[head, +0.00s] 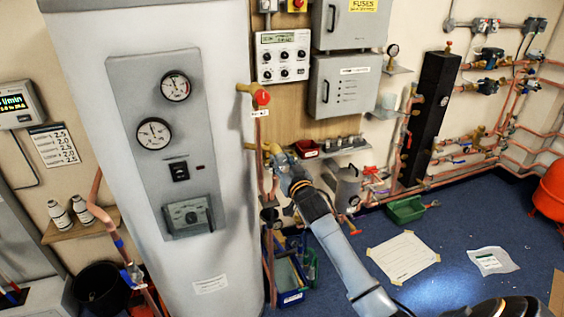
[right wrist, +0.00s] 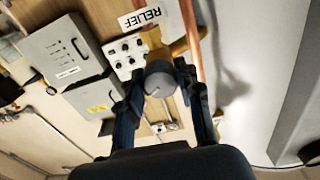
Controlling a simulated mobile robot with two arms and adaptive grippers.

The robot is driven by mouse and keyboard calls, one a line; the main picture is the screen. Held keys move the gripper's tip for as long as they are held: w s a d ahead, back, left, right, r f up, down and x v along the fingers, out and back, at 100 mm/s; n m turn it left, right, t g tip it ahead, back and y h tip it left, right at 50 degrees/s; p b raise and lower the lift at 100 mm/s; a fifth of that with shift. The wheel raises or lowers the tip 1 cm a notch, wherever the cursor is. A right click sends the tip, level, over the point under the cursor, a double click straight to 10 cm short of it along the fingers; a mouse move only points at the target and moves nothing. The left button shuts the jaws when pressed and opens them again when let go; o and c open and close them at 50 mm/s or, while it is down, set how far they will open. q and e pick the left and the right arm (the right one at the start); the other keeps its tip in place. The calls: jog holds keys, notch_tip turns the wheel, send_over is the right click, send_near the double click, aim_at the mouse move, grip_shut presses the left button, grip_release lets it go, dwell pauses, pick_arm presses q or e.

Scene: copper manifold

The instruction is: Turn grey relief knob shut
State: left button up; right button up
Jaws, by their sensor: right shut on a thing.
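The grey relief knob (right wrist: 160,84) is in the right wrist view, beside a white label reading RELIEF. My right gripper (right wrist: 158,88) has its two dark fingers on either side of the knob, shut on it. In the head view my right arm reaches up from the lower right to the pipe beside the big cylinder, where my right gripper (head: 275,160) is small. The knob is hidden behind it there. My left gripper is not in view.
The tall white cylinder (head: 229,230) stands just left of the gripper. A red knob (head: 262,98) sits on the pipe above. Grey boxes (head: 340,88) hang on the wall behind. A green tray (head: 405,209) and paper sheets lie on the blue floor.

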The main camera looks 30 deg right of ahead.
jog(key=n, duration=0.6)
jog(key=shift+p, duration=0.3)
jog(key=n, duration=0.5)
jog(key=shift+n, duration=0.4)
jog(key=o, duration=1.2)
jog(key=shift+c, duration=0.2)
jog(key=shift+s, duration=0.15)
jog(key=v, duration=1.1)
jog(key=shift+s, duration=0.35)
